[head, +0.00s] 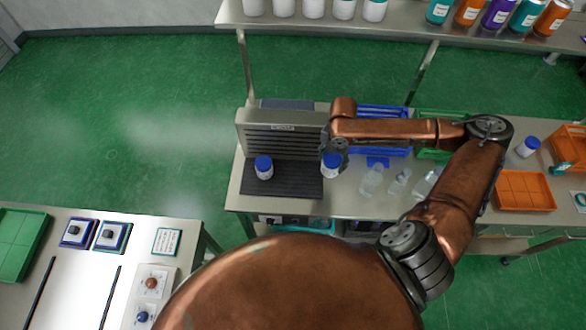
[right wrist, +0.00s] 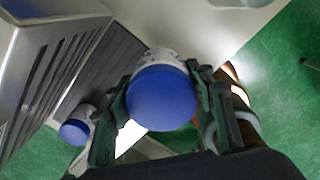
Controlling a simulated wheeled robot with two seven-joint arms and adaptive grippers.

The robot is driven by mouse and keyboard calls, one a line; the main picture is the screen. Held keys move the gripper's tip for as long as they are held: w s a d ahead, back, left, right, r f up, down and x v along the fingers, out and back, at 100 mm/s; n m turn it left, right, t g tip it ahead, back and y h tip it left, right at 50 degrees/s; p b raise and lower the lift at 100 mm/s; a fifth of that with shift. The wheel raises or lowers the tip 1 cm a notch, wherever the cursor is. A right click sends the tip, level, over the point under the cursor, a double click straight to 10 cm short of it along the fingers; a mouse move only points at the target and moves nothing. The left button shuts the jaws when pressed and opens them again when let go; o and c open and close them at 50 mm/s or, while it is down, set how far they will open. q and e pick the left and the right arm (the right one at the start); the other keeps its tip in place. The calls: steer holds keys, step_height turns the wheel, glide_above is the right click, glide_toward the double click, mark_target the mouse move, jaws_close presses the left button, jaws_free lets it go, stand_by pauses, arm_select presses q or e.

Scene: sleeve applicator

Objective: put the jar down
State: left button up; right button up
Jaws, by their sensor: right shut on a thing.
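The jar (head: 331,166), white with a blue lid, is held by my right gripper (head: 334,150) at the right edge of the dark ribbed mat (head: 290,190). In the right wrist view the jar's blue lid (right wrist: 162,98) sits between the two dark fingers, which touch its sides. I cannot tell whether its base touches anything. A second blue-lidded jar (head: 264,167) stands upright on the mat to the left; it also shows in the right wrist view (right wrist: 75,131). My left gripper is not in view.
A slatted metal unit (head: 280,133) rises behind the mat. Clear bottles (head: 371,180) stand to the right on the bench. Blue crates (head: 385,113), an orange tray (head: 524,190) and another blue-lidded jar (head: 527,147) are farther right. The mat is bare between the two jars.

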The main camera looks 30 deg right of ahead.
steer(key=w+a+f, duration=0.2)
steer(key=w+a+f+p, duration=0.1)
steer(key=w+a+f, duration=0.1)
steer(key=w+f, duration=0.1)
steer(key=w+a+f, duration=0.2)
steer(key=w+a, duration=0.1)
steer(key=shift+w+f, duration=0.1)
steer(key=shift+f, duration=0.25)
steer(key=shift+w+f, duration=0.15)
steer(key=shift+f, duration=0.05)
steer(key=f, duration=0.1)
steer(key=p, duration=0.1)
steer(key=f, duration=0.1)
steer(key=shift+w+a+f, duration=0.15)
steer(key=shift+a+f, duration=0.1)
steer(key=shift+f, duration=0.6)
steer(key=shift+f, duration=0.1)
steer(key=o, duration=1.3)
steer(key=shift+o, duration=0.2)
